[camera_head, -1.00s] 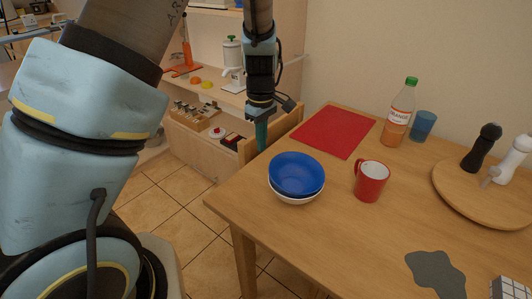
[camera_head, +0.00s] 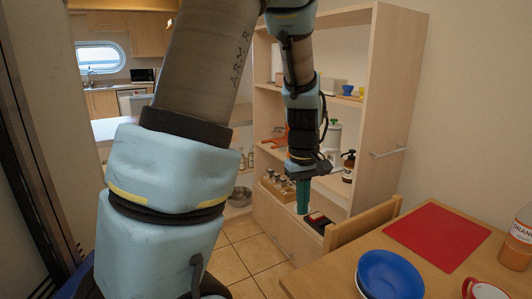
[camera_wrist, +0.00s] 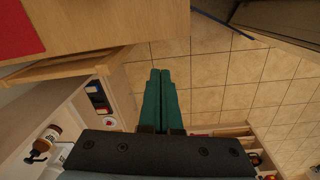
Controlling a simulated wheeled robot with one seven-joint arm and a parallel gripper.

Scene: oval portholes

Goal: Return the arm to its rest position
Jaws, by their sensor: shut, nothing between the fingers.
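My gripper (camera_head: 303,196) hangs downward in the head view, with its green fingers together and nothing between them. It is in front of the wooden shelf unit, to the left of the table and its chair. In the wrist view my gripper (camera_wrist: 160,78) shows its two green fingers side by side, pointing over the tiled floor. My arm is bent, with its large light-blue links filling the left middle of the head view.
The shelf unit (camera_head: 392,100) holds several items. Tiled floor (camera_head: 243,262) is open below.

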